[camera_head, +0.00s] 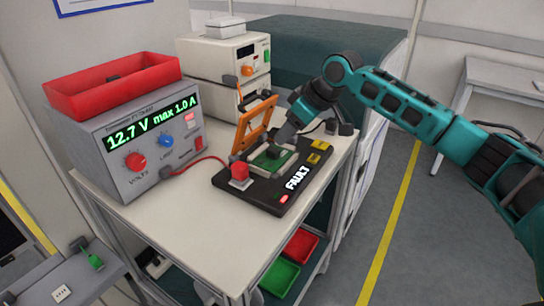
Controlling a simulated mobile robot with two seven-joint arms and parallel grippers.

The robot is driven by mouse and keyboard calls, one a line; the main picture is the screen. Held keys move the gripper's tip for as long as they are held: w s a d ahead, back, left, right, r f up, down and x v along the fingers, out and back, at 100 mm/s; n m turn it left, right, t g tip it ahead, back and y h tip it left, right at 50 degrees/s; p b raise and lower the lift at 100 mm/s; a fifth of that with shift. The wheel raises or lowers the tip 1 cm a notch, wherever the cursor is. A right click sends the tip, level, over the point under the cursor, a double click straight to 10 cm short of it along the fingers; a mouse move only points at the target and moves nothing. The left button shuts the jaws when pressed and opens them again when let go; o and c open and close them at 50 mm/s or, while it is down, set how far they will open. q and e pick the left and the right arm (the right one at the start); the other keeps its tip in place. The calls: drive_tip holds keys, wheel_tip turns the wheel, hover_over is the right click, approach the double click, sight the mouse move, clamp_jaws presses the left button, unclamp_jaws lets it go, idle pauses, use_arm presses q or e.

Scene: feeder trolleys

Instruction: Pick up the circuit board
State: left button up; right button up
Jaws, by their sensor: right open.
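The green circuit board (262,163) lies in the black test fixture (236,184) on the white trolley top. The fixture's display reads "FAULT", and its orange frame (242,134) stands raised behind the board. My right gripper (276,149) reaches down from the right, with its fingers at the far right part of the board. It is open. The fingers hide part of the board, and I cannot tell whether they touch it. My left gripper is not in view.
A grey power supply (118,172) reading 12.7 V stands left, with a red tray (112,88) on top. A cream instrument (226,62) stands behind. Red (300,246) and green (281,276) bins sit on the lower shelf.

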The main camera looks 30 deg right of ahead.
sight(274, 149)
drive_tip(key=x, duration=0.7)
drive_tip(key=shift+s+a, duration=0.15)
drive_tip(key=shift+s, duration=0.1)
clamp_jaws()
